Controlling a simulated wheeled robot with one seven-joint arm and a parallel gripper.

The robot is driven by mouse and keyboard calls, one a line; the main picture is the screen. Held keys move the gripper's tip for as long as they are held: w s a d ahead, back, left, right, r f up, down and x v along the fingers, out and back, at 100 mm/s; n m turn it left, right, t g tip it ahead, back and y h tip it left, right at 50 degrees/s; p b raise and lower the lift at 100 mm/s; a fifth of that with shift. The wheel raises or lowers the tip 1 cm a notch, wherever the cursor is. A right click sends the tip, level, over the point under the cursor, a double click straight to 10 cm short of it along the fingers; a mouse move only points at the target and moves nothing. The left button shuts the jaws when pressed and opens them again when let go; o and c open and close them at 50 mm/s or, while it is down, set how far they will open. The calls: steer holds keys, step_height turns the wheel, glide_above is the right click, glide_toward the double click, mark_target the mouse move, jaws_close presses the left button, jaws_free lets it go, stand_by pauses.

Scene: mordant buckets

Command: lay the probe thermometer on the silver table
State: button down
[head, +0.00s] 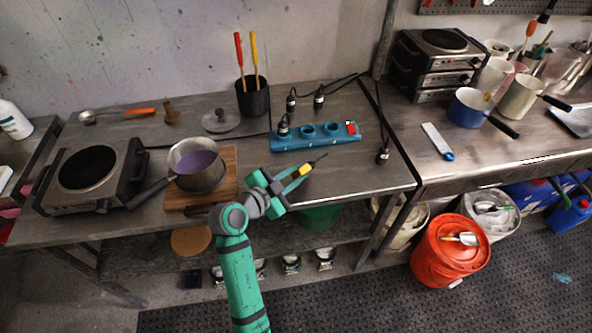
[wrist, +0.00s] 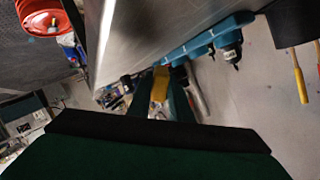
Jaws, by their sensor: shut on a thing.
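My gripper (head: 300,173) is shut on the probe thermometer (head: 306,168), which has a yellow body and a thin dark probe pointing up and right. The gripper appears above the front right part of the long grey metal table (head: 365,178); the exact height is hard to tell. In the wrist view the thermometer's yellow body (wrist: 160,84) sits between the two dark fingers (wrist: 161,104). A second metal table (head: 480,158), with a shinier silver-grey top, stands to the right. I cannot tell for certain which table the name silver table means.
A blue power strip (head: 317,136) with plugs and cables lies behind the gripper. A saucepan (head: 197,165) stands on a wooden board to the left. The right table holds a white-and-blue tool (head: 438,141) and a blue pot (head: 468,108). An orange bucket (head: 450,252) stands on the floor.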

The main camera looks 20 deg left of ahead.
steer(key=shift+f, duration=0.2)
steer(key=c, duration=1.5)
jaws_free()
steer(key=shift+c, duration=0.2)
steer(key=v, duration=1)
steer(key=shift+s, duration=0.35)
steer(key=shift+s+a+r, duration=0.1)
steer(key=shift+a, duration=0.1)
